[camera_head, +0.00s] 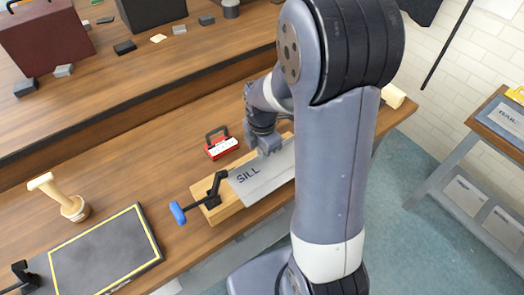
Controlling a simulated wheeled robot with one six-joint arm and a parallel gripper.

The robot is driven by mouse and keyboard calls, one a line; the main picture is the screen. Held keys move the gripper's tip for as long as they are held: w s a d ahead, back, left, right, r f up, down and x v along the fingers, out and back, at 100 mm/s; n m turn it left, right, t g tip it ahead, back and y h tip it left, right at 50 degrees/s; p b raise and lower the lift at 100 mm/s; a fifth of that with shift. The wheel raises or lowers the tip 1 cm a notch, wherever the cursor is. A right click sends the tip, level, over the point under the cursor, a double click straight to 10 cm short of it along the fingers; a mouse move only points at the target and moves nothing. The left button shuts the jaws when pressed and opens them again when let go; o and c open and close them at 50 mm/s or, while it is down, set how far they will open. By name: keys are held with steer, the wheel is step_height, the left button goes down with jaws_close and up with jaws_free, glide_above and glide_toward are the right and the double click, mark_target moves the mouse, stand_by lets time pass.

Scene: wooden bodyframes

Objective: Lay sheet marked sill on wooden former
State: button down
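The grey metal sheet marked SILL (262,178) is over the pale wooden former (228,206) on the brown bench. The former's left end and front edge show beside it. Whether the sheet rests fully on the former or sits slightly above it, I cannot tell. My gripper (268,151) points down at the sheet's far edge, close to or touching it. Its fingertips are too small and hidden to show whether they grip. My arm hides the sheet's right end. A black clamp with a blue knob (178,212) stands at the former's left end.
A red block with a black handle (222,146) stands just behind the former. A wooden mallet (70,203) and a yellow-edged black mat (105,255) are at left. A RAIL sheet (508,118) lies on a table at right. A raised shelf runs behind.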

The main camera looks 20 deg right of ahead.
steer(key=c, duration=2.1)
jaws_free()
steer(key=o, duration=0.5)
steer(key=shift+o, duration=0.5)
steer(key=o, duration=0.5)
steer(key=shift+c, duration=0.2)
steer(key=shift+r, duration=0.15)
steer(key=shift+r+p, duration=2.8)
steer(key=shift+r, duration=0.6)
steer(key=shift+f, duration=0.15)
